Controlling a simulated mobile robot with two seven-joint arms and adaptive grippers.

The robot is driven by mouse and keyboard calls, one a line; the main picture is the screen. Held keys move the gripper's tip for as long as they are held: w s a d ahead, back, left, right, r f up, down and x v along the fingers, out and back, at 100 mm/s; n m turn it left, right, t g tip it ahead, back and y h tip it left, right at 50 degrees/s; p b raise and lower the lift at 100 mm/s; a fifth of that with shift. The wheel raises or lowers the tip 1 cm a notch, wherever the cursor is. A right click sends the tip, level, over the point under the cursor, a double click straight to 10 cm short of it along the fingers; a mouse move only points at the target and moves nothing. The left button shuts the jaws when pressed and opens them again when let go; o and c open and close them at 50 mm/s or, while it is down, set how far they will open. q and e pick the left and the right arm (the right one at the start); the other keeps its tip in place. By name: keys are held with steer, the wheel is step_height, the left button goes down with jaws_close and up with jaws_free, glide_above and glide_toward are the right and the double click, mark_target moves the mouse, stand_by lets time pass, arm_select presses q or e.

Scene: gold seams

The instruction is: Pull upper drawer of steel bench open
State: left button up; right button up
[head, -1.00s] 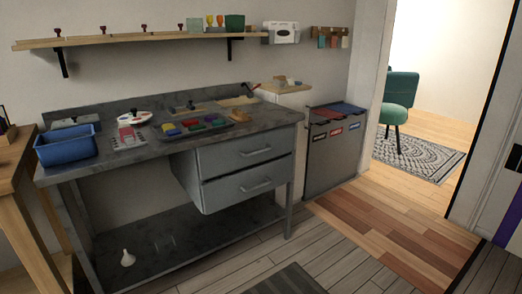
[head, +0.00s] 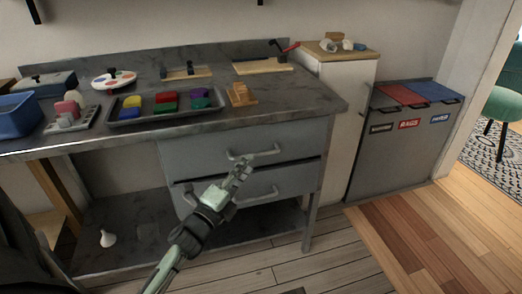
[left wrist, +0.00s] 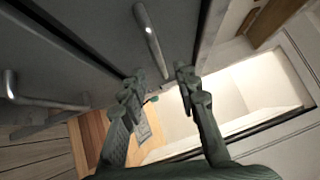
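The steel bench (head: 290,112) has two grey drawers under its right half. The upper drawer (head: 200,150) looks shut, with a bar handle (head: 252,153) across its front. The lower drawer (head: 295,180) also looks shut and is partly hidden by my left arm. My left gripper (head: 242,168) is just in front of the upper handle. In the left wrist view, my left gripper's fingers (left wrist: 159,80) are spread apart. The upper handle (left wrist: 150,38) runs toward the gap between them; contact cannot be told. The lower handle (left wrist: 45,102) is at left. My right gripper is not in view.
A tray (head: 150,117) of coloured blocks, a blue bin (head: 18,122) and a wooden block holder (head: 241,95) stand on the bench top. A white cabinet (head: 350,95) and a grey sorting bin (head: 395,155) stand to the right. Floor in front is clear.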

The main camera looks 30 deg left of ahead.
mark_target(256, 155)
arm_select(q)
steer(key=shift+w+a+r, duration=0.1)
steer(key=shift+w+r, duration=0.05)
steer(key=shift+w, duration=0.85)
steer(key=shift+w+a+r, duration=0.1)
steer(key=shift+w, duration=0.85)
steer(key=shift+w+a+r, duration=0.1)
steer(key=shift+w+r, duration=0.05)
steer(key=shift+w, duration=0.85)
steer(key=shift+c, duration=0.4)
jaws_close()
steer(key=shift+d, duration=0.1)
